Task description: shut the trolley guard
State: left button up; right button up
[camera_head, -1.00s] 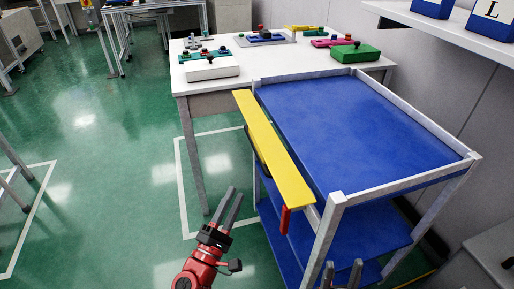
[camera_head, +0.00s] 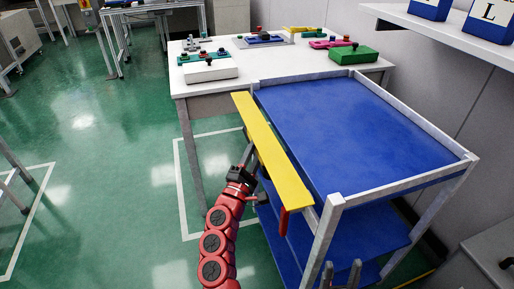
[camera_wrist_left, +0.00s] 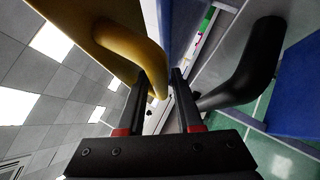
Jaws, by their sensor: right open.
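The trolley (camera_head: 350,200) has a blue top in a pale metal frame. Its guard (camera_head: 262,140) is a long yellow bar along the left side, standing slightly out from the frame at its far end. A red piece (camera_head: 283,222) hangs under the bar's near end. My left gripper (camera_head: 248,155) is at the bar's outer edge, its tips partly hidden there. In the left wrist view its fingers (camera_wrist_left: 159,75) are apart, with a curved yellow part (camera_wrist_left: 150,60) by the gap and a black curved handle (camera_wrist_left: 255,60) to the right. My right gripper (camera_head: 342,272) is open at the bottom edge.
A white table (camera_head: 200,95) with several coloured devices, including a green box (camera_head: 353,53), stands behind the trolley. A wall shelf (camera_head: 440,30) with blue boxes is at the upper right.

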pick_arm(q)
jog(key=shift+c, duration=0.2)
grip_shut()
